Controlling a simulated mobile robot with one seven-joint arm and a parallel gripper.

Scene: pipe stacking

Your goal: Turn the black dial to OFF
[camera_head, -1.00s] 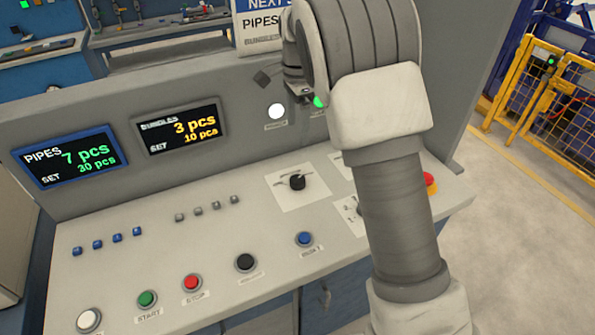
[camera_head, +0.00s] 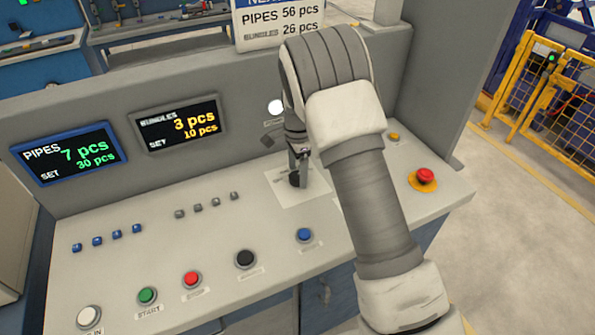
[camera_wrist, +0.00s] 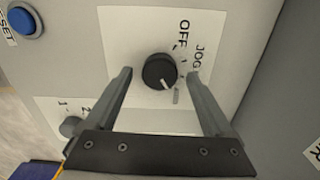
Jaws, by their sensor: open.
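The black dial (camera_wrist: 160,71) sits on a white label plate (camera_wrist: 116,40) marked OFF and JOG in the wrist view. Its pale pointer mark faces the lower right of that picture, away from the word OFF. In the head view the dial (camera_head: 294,180) is partly hidden by my gripper (camera_head: 299,170). My gripper is open, and in the wrist view its two fingers (camera_wrist: 160,73) stand on either side of the dial, with a gap on both sides. I cannot tell whether the fingertips are level with the dial.
A blue button (camera_head: 305,235) and a black button (camera_head: 246,259) are on the panel in front of the dial. A second small knob (camera_wrist: 70,127) is beside my left finger. A red emergency button (camera_head: 425,175) stands at the right. The upright screen wall (camera_head: 235,150) rises behind.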

